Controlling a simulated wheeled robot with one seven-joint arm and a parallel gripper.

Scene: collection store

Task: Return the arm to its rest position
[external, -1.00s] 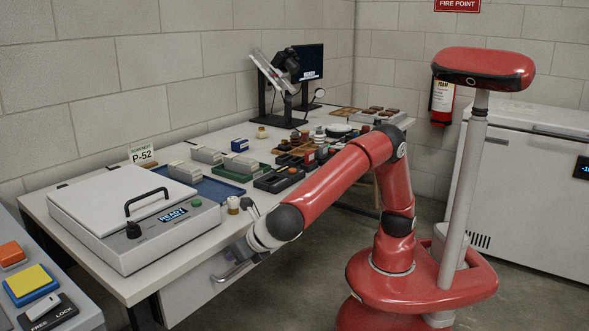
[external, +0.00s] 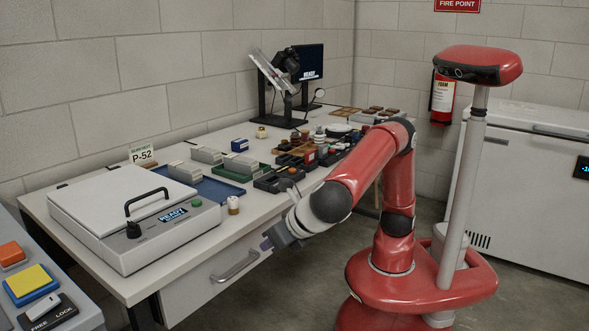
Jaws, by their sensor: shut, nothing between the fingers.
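My arm is red with a dark wrist joint and a pale end section. My gripper (external: 268,243) is shut and empty. It hangs in front of the table's (external: 215,255) front edge, to the right of the drawer handle (external: 235,266). It appears apart from the table and the drawer, though the exact gap cannot be judged. The fingertips are small and dark in this view. My elbow is bent high, with the forearm sloping down to the left.
On the table stand a white lidded machine (external: 120,215), a small cream-topped jar (external: 233,204), a blue tray (external: 215,190), a green tray (external: 232,173) and several small items. A camera stand (external: 275,85) is at the back. A chest freezer (external: 540,190) stands right. Floor in front is clear.

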